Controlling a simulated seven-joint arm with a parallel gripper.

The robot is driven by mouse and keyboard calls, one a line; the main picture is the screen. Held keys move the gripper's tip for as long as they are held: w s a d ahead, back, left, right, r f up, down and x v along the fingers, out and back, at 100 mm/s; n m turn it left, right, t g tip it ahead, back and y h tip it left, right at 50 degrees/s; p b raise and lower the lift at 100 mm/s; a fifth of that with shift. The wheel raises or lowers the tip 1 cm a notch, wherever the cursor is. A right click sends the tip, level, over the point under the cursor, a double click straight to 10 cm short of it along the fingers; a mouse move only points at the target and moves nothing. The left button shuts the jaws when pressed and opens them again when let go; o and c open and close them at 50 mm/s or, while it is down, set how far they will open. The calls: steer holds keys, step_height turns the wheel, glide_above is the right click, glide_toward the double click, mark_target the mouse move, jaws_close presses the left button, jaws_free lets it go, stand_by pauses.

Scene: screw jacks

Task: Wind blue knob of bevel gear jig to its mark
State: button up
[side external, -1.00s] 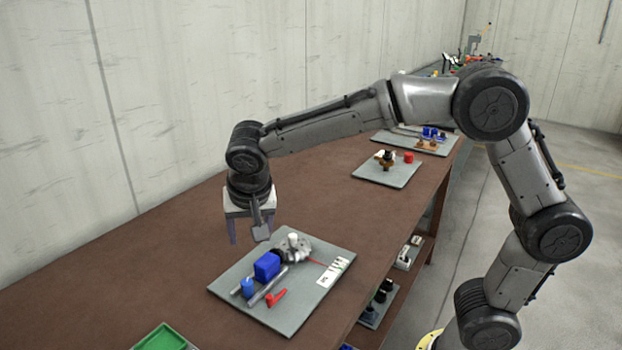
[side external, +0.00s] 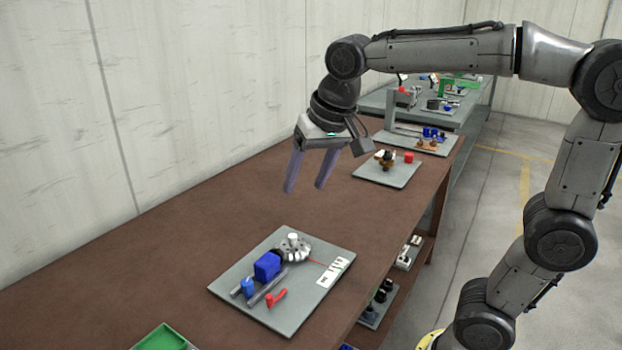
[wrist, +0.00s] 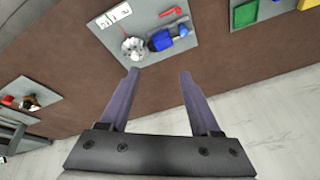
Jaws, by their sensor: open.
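The bevel gear jig stands on a grey plate (side external: 300,312). It has a pale toothed gear (side external: 296,248) with a white post, a blue block (side external: 267,266), grey bars, and a small blue cylinder (side external: 247,287) at its near end that looks like the blue knob. A red lever-shaped part (side external: 278,297) lies beside the bars. A white marked card (side external: 333,271) lies on the plate, with a thin red line near it. My gripper (side external: 305,188) is open and empty, above and behind the plate. In the wrist view the gear (wrist: 133,48) is beyond my fingertips (wrist: 159,75). The mark is unclear.
Another grey plate (side external: 374,177) with a red part (side external: 408,157) stands farther along the brown bench (side external: 190,250). A green tray (side external: 163,338) is at the near end. Bare bench lies between the jig plate and the wall.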

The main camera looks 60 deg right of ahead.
steer(key=shift+s+a+r+n, duration=0.1)
steer(key=shift+s+a+n, duration=0.15)
steer(key=shift+s+n, duration=0.35)
steer(key=s+f+n+t, duration=0.1)
steer(key=s+f+n, duration=0.3)
steer(key=s+f, duration=0.4)
steer(key=s+d, duration=0.1)
steer(key=s, duration=0.6)
steer(key=shift+s+n+y, duration=0.15)
steer(key=shift+n+y, duration=0.15)
steer(key=shift+n, duration=0.1)
steer(key=shift+f, duration=0.1)
